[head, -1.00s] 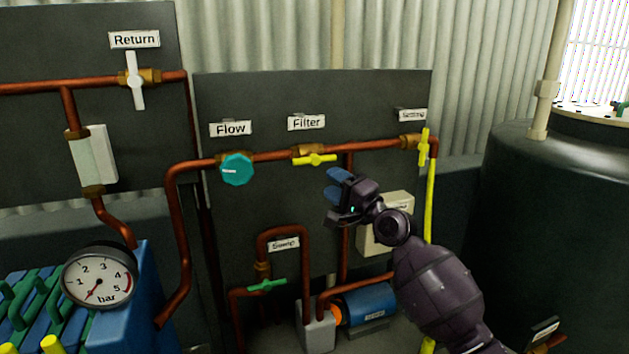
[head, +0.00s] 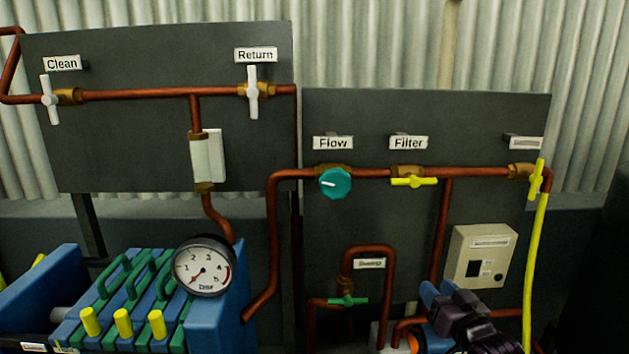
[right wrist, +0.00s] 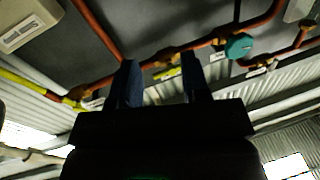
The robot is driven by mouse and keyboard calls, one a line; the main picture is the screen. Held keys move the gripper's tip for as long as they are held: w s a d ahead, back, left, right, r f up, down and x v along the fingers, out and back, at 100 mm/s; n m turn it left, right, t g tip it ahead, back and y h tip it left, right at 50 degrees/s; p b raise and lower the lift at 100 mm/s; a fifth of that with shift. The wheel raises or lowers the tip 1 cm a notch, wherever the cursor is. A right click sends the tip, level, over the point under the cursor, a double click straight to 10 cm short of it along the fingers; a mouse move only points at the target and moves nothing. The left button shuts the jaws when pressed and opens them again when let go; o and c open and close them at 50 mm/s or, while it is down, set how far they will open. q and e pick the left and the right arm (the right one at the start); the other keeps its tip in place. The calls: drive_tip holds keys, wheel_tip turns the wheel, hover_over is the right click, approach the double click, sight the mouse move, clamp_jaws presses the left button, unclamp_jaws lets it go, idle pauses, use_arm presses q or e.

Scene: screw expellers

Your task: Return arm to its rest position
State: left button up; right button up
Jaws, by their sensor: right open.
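My right gripper (head: 432,296) is low at the right of the head view, in front of the lower part of the panel. Its blue fingers also show in the right wrist view (right wrist: 160,84), apart and with nothing between them. Below it, my right arm is mostly out of the picture. My left gripper is not in view.
Behind the gripper is the dark panel (head: 340,225) with copper pipes, a teal Flow knob (head: 335,183), a yellow Filter valve (head: 413,181) and a beige box (head: 481,256). A pressure gauge (head: 203,266) sits on blue machinery at the lower left.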

drive_tip(key=s+d+f+g+h, duration=0.1)
drive_tip(key=s+f+g+h, duration=0.1)
drive_tip(key=s+f, duration=1.1)
drive_tip(key=s+d+f+g+h, duration=0.1)
drive_tip(key=s+f+g, duration=0.3)
drive_tip(key=s+f, duration=0.9)
drive_tip(key=s+h, duration=0.1)
drive_tip(key=s, duration=0.4)
drive_tip(key=shift+s+d+f+g, duration=0.15)
drive_tip(key=shift+d+g, duration=0.15)
